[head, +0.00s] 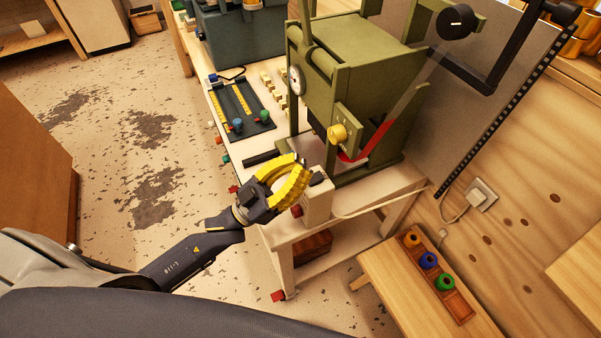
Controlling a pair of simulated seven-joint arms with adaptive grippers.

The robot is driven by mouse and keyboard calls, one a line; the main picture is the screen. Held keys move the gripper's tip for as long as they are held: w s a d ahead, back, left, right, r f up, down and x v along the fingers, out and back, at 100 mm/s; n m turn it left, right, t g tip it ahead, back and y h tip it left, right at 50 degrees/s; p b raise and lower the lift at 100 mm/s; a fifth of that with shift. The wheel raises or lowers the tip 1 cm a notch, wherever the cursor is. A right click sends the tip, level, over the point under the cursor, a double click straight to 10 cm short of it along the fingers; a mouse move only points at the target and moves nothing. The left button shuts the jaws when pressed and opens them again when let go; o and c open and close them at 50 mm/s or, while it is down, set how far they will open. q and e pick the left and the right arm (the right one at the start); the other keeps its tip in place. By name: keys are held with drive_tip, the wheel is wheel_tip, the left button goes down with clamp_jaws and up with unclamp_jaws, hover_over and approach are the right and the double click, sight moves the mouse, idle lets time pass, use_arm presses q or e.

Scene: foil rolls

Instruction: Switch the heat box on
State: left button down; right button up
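A small cream box (319,206), which I take for the heat box, stands at the near right corner of the white bench. It has a dark part (318,179) on top and a red knob or button (297,211) low on its near left side. A pale cord runs from it toward the wall socket. My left gripper (301,166) has yellow fingers and hangs over the box's left side, hiding part of it. The fingers lie close together; their exact gap and any contact with the box are unclear. My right gripper is out of view.
A green press (345,85) with a dial, yellow knob (338,134) and red strip stands behind the box. A black tool mat (240,108) lies on the bench to the left. A wooden stool (400,300) with coloured rolls stands front right. The wall socket (481,195) is right.

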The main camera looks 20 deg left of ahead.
use_arm(q)
drive_tip(key=w+d+f+v, duration=0.1)
drive_tip(key=f+v, duration=0.1)
drive_tip(key=v, duration=0.8)
